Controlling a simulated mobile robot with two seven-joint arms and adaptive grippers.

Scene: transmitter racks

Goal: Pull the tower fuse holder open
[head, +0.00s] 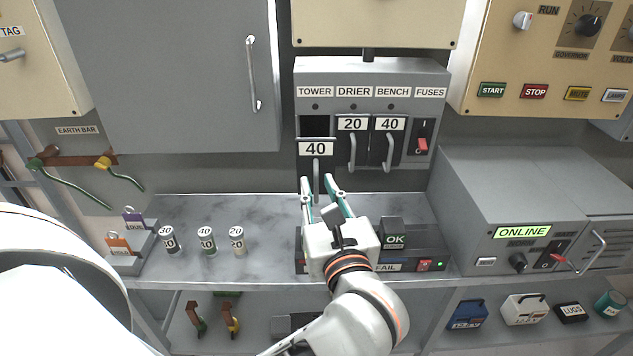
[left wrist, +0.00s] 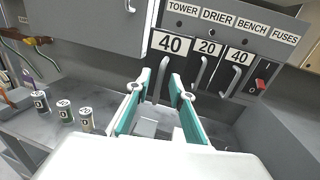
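The tower fuse holder (head: 316,149), marked 40, sits lower than its drier and bench neighbours, with a dark opening above it under the TOWER label. It stands out from the panel, and it looks larger than its neighbours in the left wrist view (left wrist: 172,44). Its grey handle (head: 316,170) hangs down in front. My left gripper (head: 317,180) points up at it from below, with a teal finger on each side of the handle's lower part. A gap shows between the fingers; contact with the handle cannot be told. My right gripper is not in view.
The drier (head: 352,124) and bench (head: 390,124) holders are close on the right, beside a red switch (head: 422,144). Labelled fuses (head: 207,241) stand on the bench at left. An OK tester (head: 394,238) is right of my gripper. A grey ONLINE unit (head: 522,205) is further right.

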